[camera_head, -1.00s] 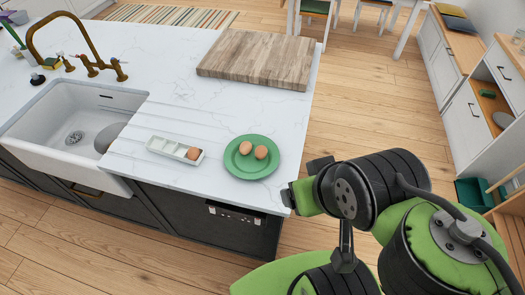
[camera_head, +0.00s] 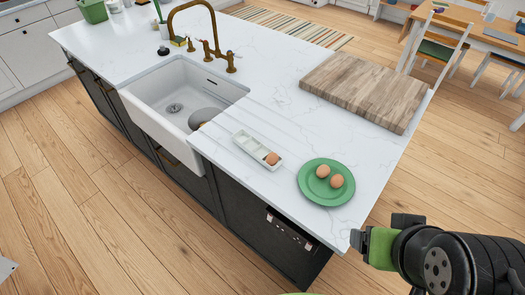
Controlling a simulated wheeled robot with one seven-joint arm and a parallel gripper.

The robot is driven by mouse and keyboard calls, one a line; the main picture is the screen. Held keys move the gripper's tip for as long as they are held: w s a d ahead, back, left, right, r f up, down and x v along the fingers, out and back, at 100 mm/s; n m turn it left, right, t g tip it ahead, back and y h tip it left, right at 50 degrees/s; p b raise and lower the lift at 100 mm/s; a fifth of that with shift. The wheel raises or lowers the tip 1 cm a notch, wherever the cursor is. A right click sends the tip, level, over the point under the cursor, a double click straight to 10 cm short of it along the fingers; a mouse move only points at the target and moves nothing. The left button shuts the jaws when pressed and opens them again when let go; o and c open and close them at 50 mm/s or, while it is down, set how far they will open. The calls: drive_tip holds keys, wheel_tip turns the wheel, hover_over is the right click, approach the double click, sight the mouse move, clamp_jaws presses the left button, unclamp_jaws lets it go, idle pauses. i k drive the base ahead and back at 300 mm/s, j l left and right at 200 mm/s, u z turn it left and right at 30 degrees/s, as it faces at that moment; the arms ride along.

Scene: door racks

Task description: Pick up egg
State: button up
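Two brown eggs (camera_head: 323,171) and (camera_head: 337,181) lie close together on a round green plate (camera_head: 312,190) near the front right edge of the white counter. Another brown egg (camera_head: 271,159) sits in the right end compartment of a white tray (camera_head: 247,143) to the left of the plate. My arm with my gripper (camera_head: 362,240) is at the lower right, to the right of and below the plate, apart from every egg. The fingers are too small and turned away to tell whether they are open.
A wooden cutting board (camera_head: 366,88) lies behind the plate. A white sink (camera_head: 148,97) with a brass faucet (camera_head: 196,20) is to the left. The counter's front edge lies between my arm and the plate. Wooden floor (camera_head: 90,225) is clear in front.

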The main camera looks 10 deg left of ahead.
sight(337, 180)
drive_tip(key=j+u, duration=0.15)
drive_tip(key=u, duration=0.25)
drive_tip(key=i+j+u, duration=0.1)
drive_tip(key=u, duration=0.3)
drive_tip(key=i+j+u, duration=0.1)
drive_tip(key=u, duration=0.35)
